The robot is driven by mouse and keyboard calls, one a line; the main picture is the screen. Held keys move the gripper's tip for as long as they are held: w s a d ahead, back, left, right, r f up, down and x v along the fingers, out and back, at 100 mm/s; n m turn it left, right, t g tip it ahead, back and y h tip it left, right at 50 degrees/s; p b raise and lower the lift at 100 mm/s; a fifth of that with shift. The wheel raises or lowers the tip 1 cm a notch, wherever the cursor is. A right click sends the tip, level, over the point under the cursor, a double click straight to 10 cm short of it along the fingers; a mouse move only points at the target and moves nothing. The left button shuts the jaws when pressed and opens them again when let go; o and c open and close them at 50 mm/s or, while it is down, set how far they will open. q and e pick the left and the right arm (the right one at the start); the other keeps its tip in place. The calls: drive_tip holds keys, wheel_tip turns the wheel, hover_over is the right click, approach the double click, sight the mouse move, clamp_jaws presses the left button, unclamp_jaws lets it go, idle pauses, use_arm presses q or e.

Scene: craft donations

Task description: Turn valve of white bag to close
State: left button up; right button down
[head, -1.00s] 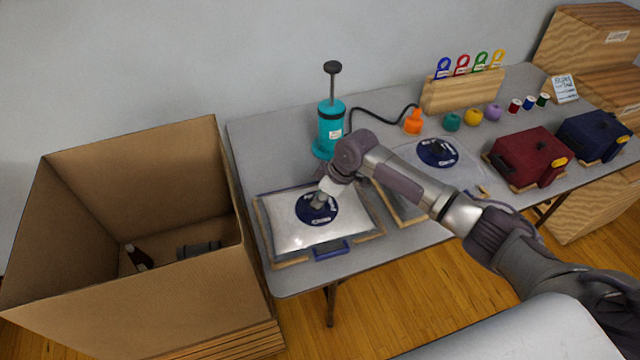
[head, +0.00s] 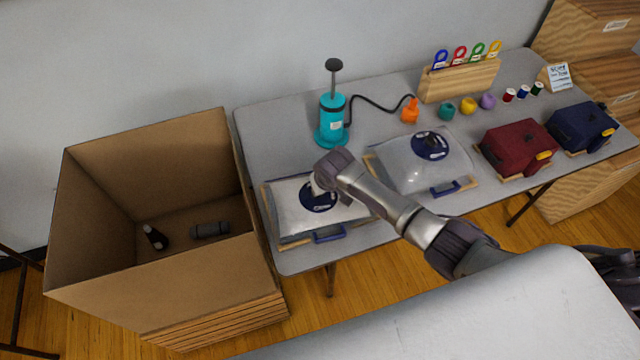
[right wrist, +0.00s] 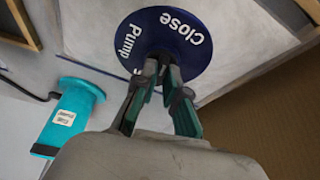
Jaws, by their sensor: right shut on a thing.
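The white bag (head: 292,218) lies flat on a wooden-edged board at the left end of the table, with a blue handle on its front edge. Its round dark blue valve disc (head: 306,200) is partly covered by my right arm in the head view. In the right wrist view the valve disc (right wrist: 190,62) shows the words "Close" and "Pump". My right gripper (right wrist: 160,72) is at the middle of the disc, its fingers close together on the valve's knob, which is mostly hidden by them. My left gripper is not in view.
A teal hand pump (head: 331,120) stands behind the bag, its hose running to an orange nozzle (head: 410,112). A second, clear-grey bag (head: 405,172) lies to the right. An open cardboard box (head: 205,292) stands left of the table. Red (head: 515,150) and navy (head: 580,128) bundles sit at right.

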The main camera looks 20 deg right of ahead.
drive_tip(key=shift+a+m+h+p, duration=0.1)
drive_tip(key=shift+m+h+p, duration=0.3)
drive_tip(key=shift+m, duration=0.4)
idle(0.5)
drive_tip(key=c, duration=1.2)
unclamp_jaws()
drive_tip(key=v, duration=1.2)
drive_tip(key=shift+s+d, duration=0.1)
drive_tip(key=shift+d, duration=0.1)
